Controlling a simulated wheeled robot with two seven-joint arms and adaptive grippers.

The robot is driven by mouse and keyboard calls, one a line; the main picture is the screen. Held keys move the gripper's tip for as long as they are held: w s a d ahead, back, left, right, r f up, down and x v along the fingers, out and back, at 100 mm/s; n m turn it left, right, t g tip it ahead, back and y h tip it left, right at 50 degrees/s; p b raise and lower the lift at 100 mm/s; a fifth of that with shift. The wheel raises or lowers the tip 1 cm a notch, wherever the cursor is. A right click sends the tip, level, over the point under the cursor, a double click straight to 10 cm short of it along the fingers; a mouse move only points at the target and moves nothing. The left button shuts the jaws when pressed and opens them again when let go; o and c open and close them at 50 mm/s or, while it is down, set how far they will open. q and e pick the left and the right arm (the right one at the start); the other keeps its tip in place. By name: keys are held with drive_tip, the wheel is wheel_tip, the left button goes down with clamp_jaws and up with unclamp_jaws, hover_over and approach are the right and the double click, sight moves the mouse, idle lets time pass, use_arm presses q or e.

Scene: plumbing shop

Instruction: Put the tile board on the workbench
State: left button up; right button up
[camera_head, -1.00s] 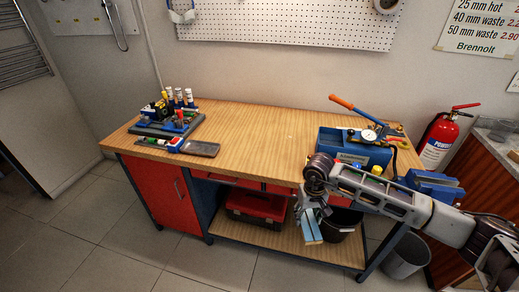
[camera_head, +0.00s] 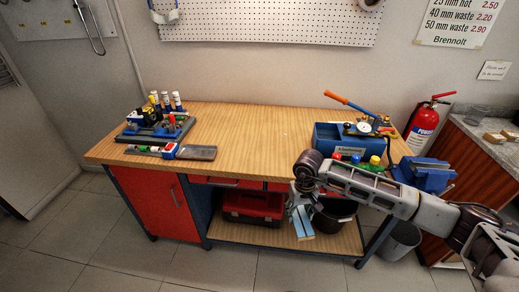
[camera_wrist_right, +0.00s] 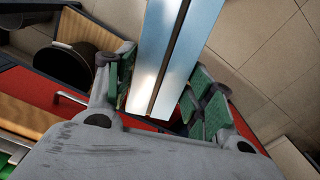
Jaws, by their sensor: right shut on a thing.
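The tile board (camera_head: 302,222) is a narrow, pale blue piece with a dark lengthwise line. My right gripper (camera_head: 297,196) is shut on it, low in front of the workbench's front edge, below the level of the top. In the right wrist view, the board (camera_wrist_right: 178,50) runs up between the green finger pads of my right gripper (camera_wrist_right: 160,92). The workbench (camera_head: 245,135) has a wooden top, red drawers and a lower shelf. My left gripper is not in view.
On the bench's left are a tool tray (camera_head: 155,132) and a dark grey slab (camera_head: 197,153). A blue box with a pressure gauge (camera_head: 345,140) and a blue vise (camera_head: 424,172) are on the right. The top's middle is clear. A red toolbox (camera_head: 252,206) and a black bucket (camera_head: 333,215) are below.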

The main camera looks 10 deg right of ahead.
drive_tip(key=shift+w+a+r, duration=0.1)
drive_tip(key=shift+a+r, duration=0.15)
drive_tip(key=shift+a, duration=0.45)
drive_tip(key=shift+w+a+r, duration=0.25)
drive_tip(key=shift+a+r, duration=0.25)
drive_tip(key=shift+a, duration=0.15)
drive_tip(key=w+a+r+m+p, duration=0.15)
drive_tip(key=w+a+r, duration=0.25)
drive_tip(key=a+r, duration=0.5)
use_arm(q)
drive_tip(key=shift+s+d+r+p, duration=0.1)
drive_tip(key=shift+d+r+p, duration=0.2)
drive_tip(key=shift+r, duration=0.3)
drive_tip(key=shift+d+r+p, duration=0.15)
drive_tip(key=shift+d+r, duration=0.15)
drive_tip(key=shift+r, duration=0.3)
use_arm(e)
drive_tip(key=d+r+m, duration=0.1)
drive_tip(key=m, duration=0.4)
drive_tip(key=d+r+m, duration=0.1)
drive_tip(key=m, duration=0.5)
drive_tip(key=s+d+r+m, duration=0.1)
drive_tip(key=d+m, duration=0.1)
drive_tip(key=m, duration=0.4)
drive_tip(key=shift+r+m, duration=0.15)
drive_tip(key=shift+m, duration=0.1)
